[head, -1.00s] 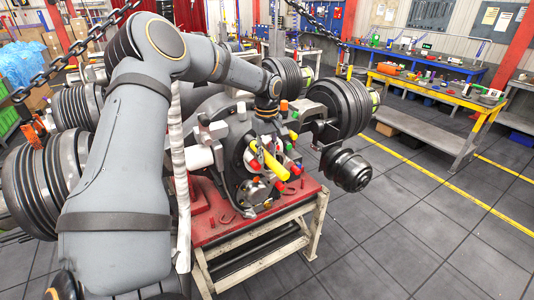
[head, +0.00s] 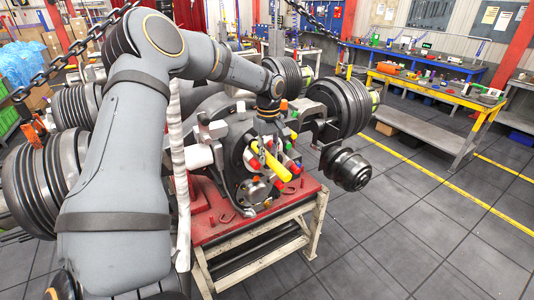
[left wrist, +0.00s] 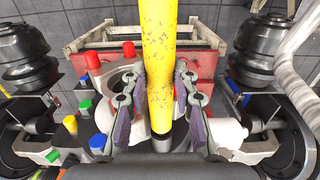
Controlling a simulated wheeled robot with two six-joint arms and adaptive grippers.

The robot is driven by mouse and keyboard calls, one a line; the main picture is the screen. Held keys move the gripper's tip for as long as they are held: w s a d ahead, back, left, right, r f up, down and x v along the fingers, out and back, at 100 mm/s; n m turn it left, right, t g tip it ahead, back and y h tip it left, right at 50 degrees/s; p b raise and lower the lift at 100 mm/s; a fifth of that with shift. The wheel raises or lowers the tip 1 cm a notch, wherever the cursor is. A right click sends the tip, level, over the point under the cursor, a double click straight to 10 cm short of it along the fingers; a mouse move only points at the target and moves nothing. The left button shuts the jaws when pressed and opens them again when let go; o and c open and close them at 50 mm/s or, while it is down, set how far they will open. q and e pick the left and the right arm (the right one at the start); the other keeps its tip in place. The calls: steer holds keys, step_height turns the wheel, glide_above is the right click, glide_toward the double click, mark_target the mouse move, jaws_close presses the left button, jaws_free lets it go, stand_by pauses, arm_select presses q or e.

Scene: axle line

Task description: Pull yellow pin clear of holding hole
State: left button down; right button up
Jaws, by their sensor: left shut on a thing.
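The yellow pin (head: 274,164) slants down to the right at the front of the round grey hub in the head view. In the left wrist view the yellow pin (left wrist: 159,45) runs from the top edge down between my fingers, with specks on its paint and a grey metal end below. My left gripper (left wrist: 167,95) is shut on it, one finger on each side. In the head view my left gripper (head: 266,138) is small and partly hidden by the hub parts. The holding hole cannot be made out. My right gripper is not in view.
Red, green, blue and white capped pins surround the yellow one. The hub stands on a red-topped stand (head: 235,228) with a pale frame. A black ribbed part (head: 346,167) juts out at its right. The tiled floor to the right is clear up to a yellow workbench (head: 440,88).

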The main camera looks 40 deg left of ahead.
mark_target(279, 165)
arm_select(q)
steer(key=shift+s+d, duration=0.3)
steer(key=shift+d, duration=0.65)
steer(key=shift+s+d, duration=0.25)
steer(key=shift+d, duration=0.75)
steer(key=shift+s+d, duration=0.3)
steer(key=shift+d, duration=0.65)
steer(key=shift+f, duration=0.1)
